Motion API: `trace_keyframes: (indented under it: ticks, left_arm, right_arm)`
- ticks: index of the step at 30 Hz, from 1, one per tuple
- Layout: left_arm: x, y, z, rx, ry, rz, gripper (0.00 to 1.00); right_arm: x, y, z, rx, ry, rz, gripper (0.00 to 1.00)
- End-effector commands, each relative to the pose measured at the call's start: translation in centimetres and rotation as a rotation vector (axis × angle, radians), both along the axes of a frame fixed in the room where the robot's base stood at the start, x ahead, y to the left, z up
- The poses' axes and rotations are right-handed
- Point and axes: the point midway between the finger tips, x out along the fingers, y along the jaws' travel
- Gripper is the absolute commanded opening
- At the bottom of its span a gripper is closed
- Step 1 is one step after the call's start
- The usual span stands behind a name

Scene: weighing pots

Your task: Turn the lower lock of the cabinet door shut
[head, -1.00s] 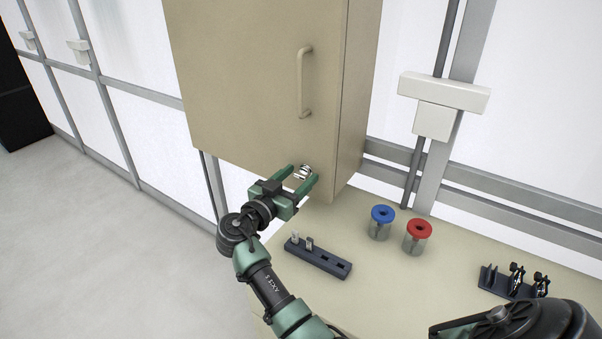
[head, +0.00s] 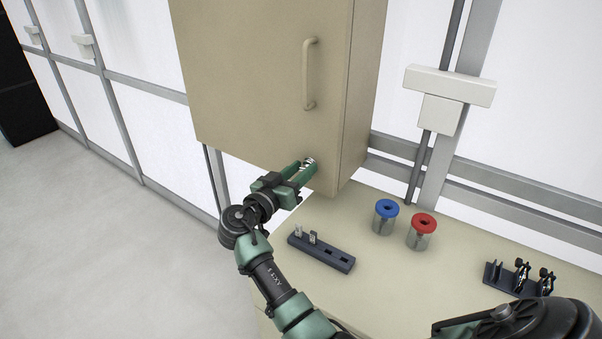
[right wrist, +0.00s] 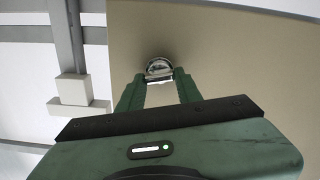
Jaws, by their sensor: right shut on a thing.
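The beige cabinet door (head: 245,85) fills the upper middle of the head view and looks closed. Its lower lock (head: 310,160) is a small silver piece near the door's bottom right corner. The lock also shows in the right wrist view as a round silver fitting (right wrist: 158,66) just beyond the fingertips. My right gripper (head: 303,170) is shut on the lock, one green finger on each side. The fingers hide part of it, and I cannot tell its turn angle. My left gripper is not in view.
A vertical handle (head: 308,75) sits on the door above the lock. On the beige counter (head: 375,285) below are a dark slotted rack (head: 320,253), a blue-lidded jar (head: 385,217), a red-lidded jar (head: 421,232) and a dark holder (head: 517,279) at right.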

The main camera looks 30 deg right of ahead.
Motion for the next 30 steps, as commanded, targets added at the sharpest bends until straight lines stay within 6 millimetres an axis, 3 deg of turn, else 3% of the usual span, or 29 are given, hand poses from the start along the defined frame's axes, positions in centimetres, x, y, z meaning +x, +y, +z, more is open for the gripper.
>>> trace_keyframes:
  ticks: [13, 30]
  left_arm:
    - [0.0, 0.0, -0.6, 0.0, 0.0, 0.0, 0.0]
    - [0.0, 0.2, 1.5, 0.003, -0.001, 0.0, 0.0]
  right_arm:
    - [0.2, 0.0, 0.0, -0.16, 0.39, -0.001, 0.0]
    - [0.3, 0.0, 0.1, -0.367, 0.888, -0.003, 0.0]
